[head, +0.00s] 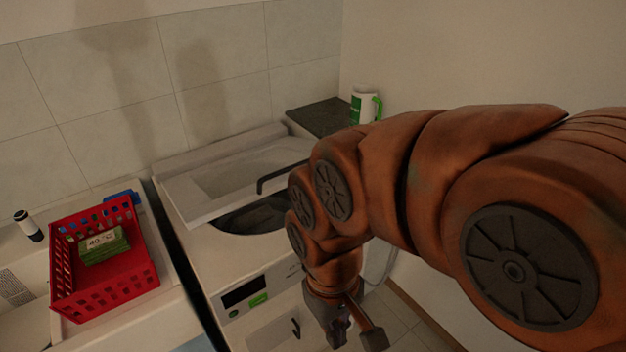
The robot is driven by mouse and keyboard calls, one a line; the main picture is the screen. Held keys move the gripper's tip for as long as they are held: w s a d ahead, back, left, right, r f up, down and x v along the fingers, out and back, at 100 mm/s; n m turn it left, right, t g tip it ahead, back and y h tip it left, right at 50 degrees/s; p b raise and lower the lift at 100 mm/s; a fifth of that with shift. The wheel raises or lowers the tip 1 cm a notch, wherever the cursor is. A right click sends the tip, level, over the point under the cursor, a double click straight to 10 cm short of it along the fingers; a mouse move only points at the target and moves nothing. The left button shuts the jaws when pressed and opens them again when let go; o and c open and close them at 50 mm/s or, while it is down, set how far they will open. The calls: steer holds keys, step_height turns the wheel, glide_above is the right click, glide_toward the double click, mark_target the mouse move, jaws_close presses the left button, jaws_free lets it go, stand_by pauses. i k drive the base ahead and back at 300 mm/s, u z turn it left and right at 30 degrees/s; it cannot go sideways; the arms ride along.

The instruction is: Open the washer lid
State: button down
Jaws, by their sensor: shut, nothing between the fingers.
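The white washer (225,262) stands in the middle of the view, with a display and green label on its front panel. Its lid (215,188) is tilted partly up, and a dark opening (262,216) shows beneath its front edge. A dark bent handle (268,183) is at the lid's right side. My gripper (352,338) is low in the view, in front of and to the right of the washer, apart from the lid. It is shut and empty, pointing down. My arm hides the washer's right side.
A red basket (108,290) with a green package (104,246) sits on the counter left of the washer. A small dark-capped bottle (27,226) stands farther left. A white and green jug (365,105) stands on a dark surface behind. A wall closes off the right.

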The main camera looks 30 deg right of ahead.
mark_target(194, 206)
steer(key=z, duration=1.7)
steer(key=k, duration=1.15)
steer(key=u, duration=1.95)
steer(key=i, duration=0.5)
steer(key=z, duration=0.05)
